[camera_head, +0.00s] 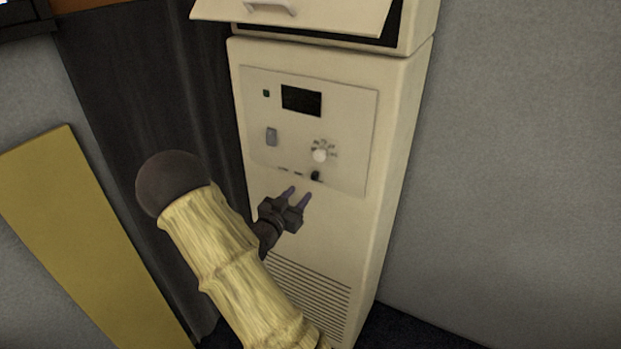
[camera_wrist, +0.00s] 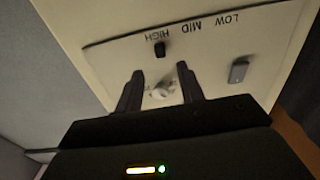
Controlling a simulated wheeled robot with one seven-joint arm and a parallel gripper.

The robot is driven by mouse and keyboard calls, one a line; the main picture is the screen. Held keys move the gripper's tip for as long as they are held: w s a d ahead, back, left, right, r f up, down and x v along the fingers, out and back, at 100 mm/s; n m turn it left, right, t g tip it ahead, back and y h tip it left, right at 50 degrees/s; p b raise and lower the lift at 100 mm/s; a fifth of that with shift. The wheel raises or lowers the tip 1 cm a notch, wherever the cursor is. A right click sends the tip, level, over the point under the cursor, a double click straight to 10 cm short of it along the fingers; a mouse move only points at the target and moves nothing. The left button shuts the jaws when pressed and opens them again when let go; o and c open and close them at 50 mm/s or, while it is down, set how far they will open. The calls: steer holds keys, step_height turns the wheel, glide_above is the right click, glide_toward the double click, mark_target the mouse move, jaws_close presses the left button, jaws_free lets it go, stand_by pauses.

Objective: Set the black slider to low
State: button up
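The black slider (camera_head: 315,175) is a small black knob low on the front panel of a cream cabinet, at the right end of its row of labels. In the wrist view the black slider (camera_wrist: 160,48) sits at the HIGH label, with MID and LOW (camera_wrist: 232,19) further right. My gripper (camera_head: 298,195) is open and empty, just below and left of the slider in the head view. In the wrist view its two fingertips (camera_wrist: 160,71) are apart, with the slider showing beyond the gap. I cannot tell the exact distance to the panel.
The panel (camera_head: 355,105) also holds a white round dial (camera_head: 320,155), a grey rocker switch (camera_head: 271,136) and a dark display (camera_head: 301,100). A cream flap (camera_head: 330,15) with a handle stands open above. A vent grille (camera_head: 315,295) lies below.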

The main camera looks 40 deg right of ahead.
mark_target(313, 178)
steer(key=p+x, duration=0.2)
steer(key=x, duration=0.5)
steer(key=shift+w+d, duration=0.15)
steer(key=shift+d, duration=0.2)
jaws_close()
